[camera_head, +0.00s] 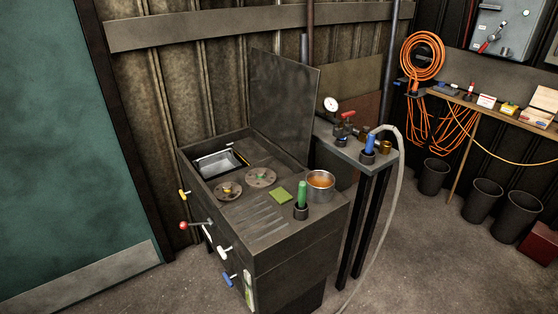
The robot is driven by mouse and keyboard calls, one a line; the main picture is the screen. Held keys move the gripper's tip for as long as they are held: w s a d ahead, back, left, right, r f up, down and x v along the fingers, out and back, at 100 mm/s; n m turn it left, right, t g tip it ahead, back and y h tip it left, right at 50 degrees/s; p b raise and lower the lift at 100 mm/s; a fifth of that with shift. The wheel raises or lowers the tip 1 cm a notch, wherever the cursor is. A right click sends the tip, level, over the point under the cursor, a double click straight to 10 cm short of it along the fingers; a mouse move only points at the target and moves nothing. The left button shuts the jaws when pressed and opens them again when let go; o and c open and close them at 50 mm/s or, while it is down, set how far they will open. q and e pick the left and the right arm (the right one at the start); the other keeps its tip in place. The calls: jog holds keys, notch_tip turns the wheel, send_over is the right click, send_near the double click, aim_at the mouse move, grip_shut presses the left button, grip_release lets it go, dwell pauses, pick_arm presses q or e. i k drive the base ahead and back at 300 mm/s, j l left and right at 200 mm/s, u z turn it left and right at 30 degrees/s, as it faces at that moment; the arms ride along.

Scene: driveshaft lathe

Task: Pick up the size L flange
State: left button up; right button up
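Two round, flat, brownish-grey discs that look like flanges lie on top of the dark metal cabinet (305,250) in the head view. The larger disc (250,182) lies farther back and to the right. The smaller disc (219,193) lies nearer and to the left. No size marking can be read, so I cannot confirm which is size L. Neither of my grippers shows in this view.
A metal pot (321,184) with orange contents, a green-topped holder (302,198) and a green pad (280,195) stand right of the discs. A sunken tray (217,164) is behind them. Coloured handles (196,225) stick out left. Floor in front is clear.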

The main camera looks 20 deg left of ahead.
aim_at(259, 177)
jog(key=i+l+u, duration=0.1)
jog(key=u, duration=0.25)
jog(key=i+l+u, duration=0.15)
jog(key=u, duration=0.25)
